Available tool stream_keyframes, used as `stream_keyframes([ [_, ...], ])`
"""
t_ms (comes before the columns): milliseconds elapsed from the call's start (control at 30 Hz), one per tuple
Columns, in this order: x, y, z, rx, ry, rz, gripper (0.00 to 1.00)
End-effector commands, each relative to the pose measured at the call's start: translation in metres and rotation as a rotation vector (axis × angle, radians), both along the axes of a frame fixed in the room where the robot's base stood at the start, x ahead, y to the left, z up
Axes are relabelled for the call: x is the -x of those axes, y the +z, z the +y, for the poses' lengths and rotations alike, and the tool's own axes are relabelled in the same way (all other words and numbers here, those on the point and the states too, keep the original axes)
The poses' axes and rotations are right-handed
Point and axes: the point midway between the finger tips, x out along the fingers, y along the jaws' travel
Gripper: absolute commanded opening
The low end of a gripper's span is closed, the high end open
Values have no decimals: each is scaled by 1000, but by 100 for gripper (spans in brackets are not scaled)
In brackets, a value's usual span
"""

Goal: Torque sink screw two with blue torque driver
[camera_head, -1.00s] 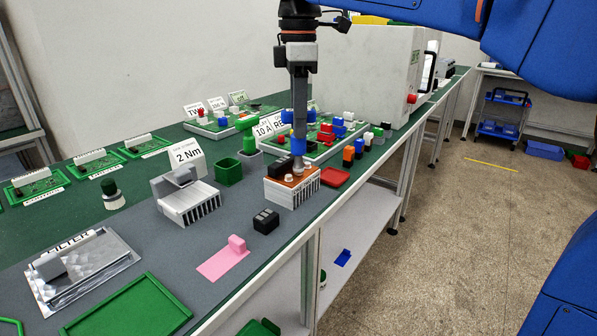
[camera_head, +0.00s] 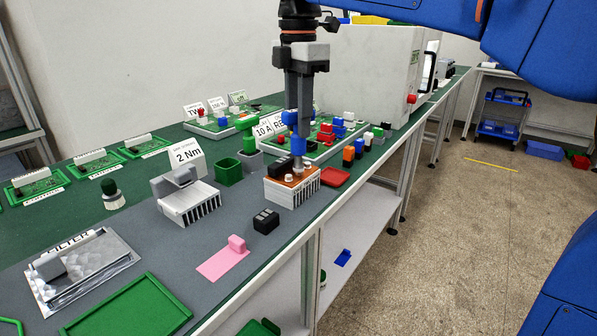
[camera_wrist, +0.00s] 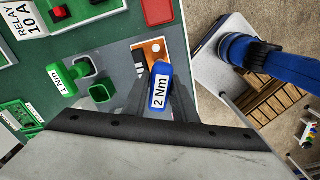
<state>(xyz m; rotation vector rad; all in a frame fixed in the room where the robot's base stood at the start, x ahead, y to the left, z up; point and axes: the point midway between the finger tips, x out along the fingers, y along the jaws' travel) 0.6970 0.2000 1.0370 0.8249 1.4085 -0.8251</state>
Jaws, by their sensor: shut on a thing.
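My gripper (camera_head: 298,122) is shut on the blue torque driver (camera_head: 298,146) and holds it upright over a finned heat sink (camera_head: 293,194). In the wrist view the driver's blue handle (camera_wrist: 161,86) carries a "2 Nm" label and lies between the fingers. The driver's tip reaches down to the orange-brown board (camera_head: 284,180) on top of the sink, among small pale screw heads. I cannot tell which screw the tip is over or whether it touches one. One pale screw (camera_head: 289,177) shows at the front of the board.
A green "1 Nm" driver (camera_head: 247,126) stands in a grey cup (camera_head: 250,161), beside an empty green cup (camera_head: 228,173). A black block (camera_head: 266,222), a pink piece (camera_head: 222,260) and a red tray (camera_head: 335,178) lie near the sink. Another heat sink (camera_head: 189,204) stands left.

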Motion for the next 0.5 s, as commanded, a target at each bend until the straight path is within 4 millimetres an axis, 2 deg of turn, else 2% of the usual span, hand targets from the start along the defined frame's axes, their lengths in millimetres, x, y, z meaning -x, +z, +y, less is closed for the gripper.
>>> stream_keyframes([
  [167, 0, 0, 0, 0, 25, 0, 4],
  [500, 0, 0, 0, 0, 339, 0, 4],
])
